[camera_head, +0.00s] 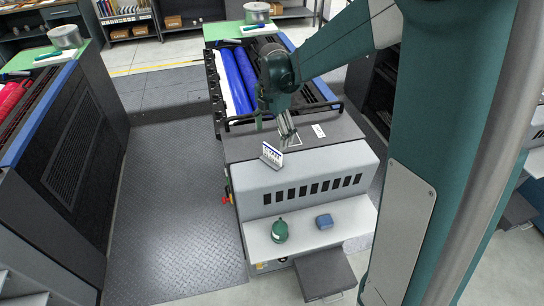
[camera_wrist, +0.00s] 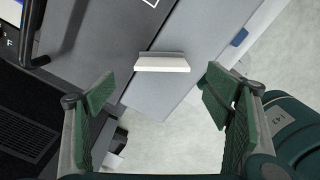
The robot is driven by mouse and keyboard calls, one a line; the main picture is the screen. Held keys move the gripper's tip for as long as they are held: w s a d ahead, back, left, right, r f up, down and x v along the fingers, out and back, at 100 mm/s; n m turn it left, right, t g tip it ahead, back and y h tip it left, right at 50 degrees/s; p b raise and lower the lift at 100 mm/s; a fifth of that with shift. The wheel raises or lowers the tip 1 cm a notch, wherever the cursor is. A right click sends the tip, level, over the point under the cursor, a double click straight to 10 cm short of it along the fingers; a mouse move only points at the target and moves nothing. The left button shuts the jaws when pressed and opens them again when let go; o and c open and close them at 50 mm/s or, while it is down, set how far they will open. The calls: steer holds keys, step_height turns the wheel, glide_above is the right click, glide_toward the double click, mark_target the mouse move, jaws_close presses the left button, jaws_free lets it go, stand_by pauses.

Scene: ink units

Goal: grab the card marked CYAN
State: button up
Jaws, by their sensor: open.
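A small white card with blue lettering (camera_head: 271,155) stands upright on top of the grey machine with the blue roller; its lettering is too small to read for sure. In the wrist view the card (camera_wrist: 162,64) shows from above as a pale strip, ahead of the fingers and near their midline. My gripper (camera_head: 288,127) is above and slightly right of the card in the head view. In the wrist view my gripper (camera_wrist: 158,92) has its two green fingers wide apart with nothing between them.
A black handrail (camera_head: 240,119) crosses the machine behind the card. A green bottle (camera_head: 280,231) and a blue block (camera_head: 324,221) rest on the lower front shelf (camera_head: 300,242). Another machine with a red roller (camera_head: 12,97) stands at left. The floor between is clear.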

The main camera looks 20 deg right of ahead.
mark_target(272, 148)
steer(key=shift+f, duration=0.1)
steer(key=shift+f, duration=1.2)
steer(key=shift+s+f+p, duration=0.2)
steer(key=shift+f+p, duration=0.1)
steer(key=shift+f, duration=2.3)
steer(key=c, duration=1)
